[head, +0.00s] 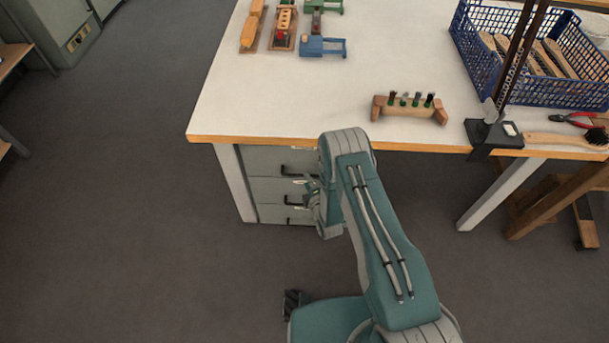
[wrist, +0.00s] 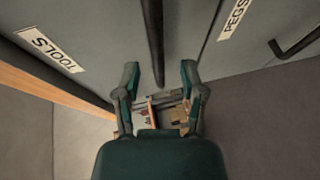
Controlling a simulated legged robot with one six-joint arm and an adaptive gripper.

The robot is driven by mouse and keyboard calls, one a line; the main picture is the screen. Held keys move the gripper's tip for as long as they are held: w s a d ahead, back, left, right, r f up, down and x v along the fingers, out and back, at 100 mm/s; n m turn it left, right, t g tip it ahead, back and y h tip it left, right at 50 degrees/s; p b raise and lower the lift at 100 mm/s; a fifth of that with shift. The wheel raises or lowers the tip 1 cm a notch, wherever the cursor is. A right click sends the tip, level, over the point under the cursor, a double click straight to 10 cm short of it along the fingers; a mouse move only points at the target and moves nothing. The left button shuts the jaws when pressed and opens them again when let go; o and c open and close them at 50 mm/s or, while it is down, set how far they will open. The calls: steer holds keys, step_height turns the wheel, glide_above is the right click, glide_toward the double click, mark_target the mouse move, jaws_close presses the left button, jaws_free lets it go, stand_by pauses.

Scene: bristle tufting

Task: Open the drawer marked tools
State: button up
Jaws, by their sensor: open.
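The tools drawer (wrist: 112,40) is a grey front with a white TOOLS label (wrist: 50,48) in the wrist view, beside the wooden bench edge. Its dark bar handle (wrist: 154,42) runs between the tips of my gripper (wrist: 160,74), whose two fingers are spread apart. I cannot tell whether they touch the handle. In the head view the top drawer (head: 262,158) of the cabinet under the bench looks flush, with its handle (head: 296,171) partly behind my arm. My gripper there is mostly hidden by my own arm.
The drawer marked PEGS (wrist: 258,42), with its own handle (wrist: 297,42), adjoins the tools drawer. The bench top (head: 280,105) carries a peg block (head: 408,110), a blue crate (head: 483,65) and a dark stand (head: 492,137). The floor left of the cabinet is clear.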

steer(key=x, duration=0.3)
steer(key=shift+w, duration=0.15)
jaws_close()
